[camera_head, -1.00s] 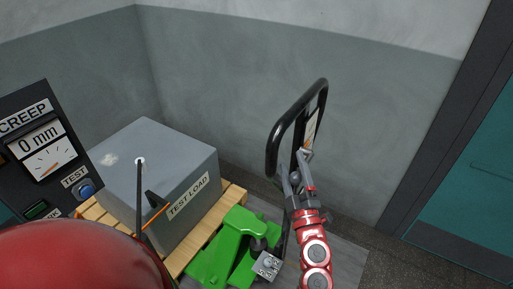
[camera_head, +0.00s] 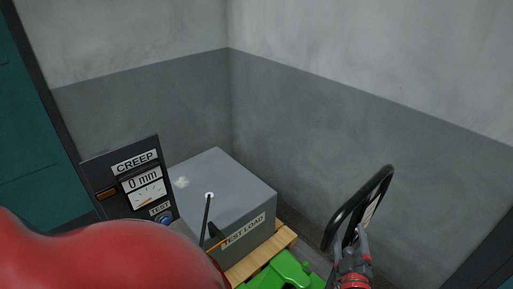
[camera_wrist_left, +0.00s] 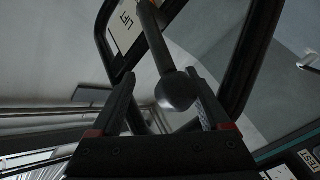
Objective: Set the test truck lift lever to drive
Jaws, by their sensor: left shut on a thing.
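The green test truck (camera_head: 282,272) shows at the bottom of the head view. Its black loop handle (camera_head: 347,212) stands up at the right. The lift lever (camera_wrist_left: 155,45) crosses the top of the left wrist view and ends in a round black knob (camera_wrist_left: 177,92). A pale plate (camera_wrist_left: 124,27) reading "LIFT" is beside the lever. My left gripper (camera_wrist_left: 163,88) is shut on the knob, with one finger on each side of it. In the head view, this gripper (camera_head: 358,240) is at the handle and hides the lever. My right gripper is not in view.
A grey "TEST LOAD" block (camera_head: 225,190) sits on a wooden pallet (camera_head: 284,238). A dark panel (camera_head: 108,168) reading "CREEP" and "0 mm" stands left of it. Grey walls (camera_head: 330,110) meet behind. A red part of mine covers the lower left.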

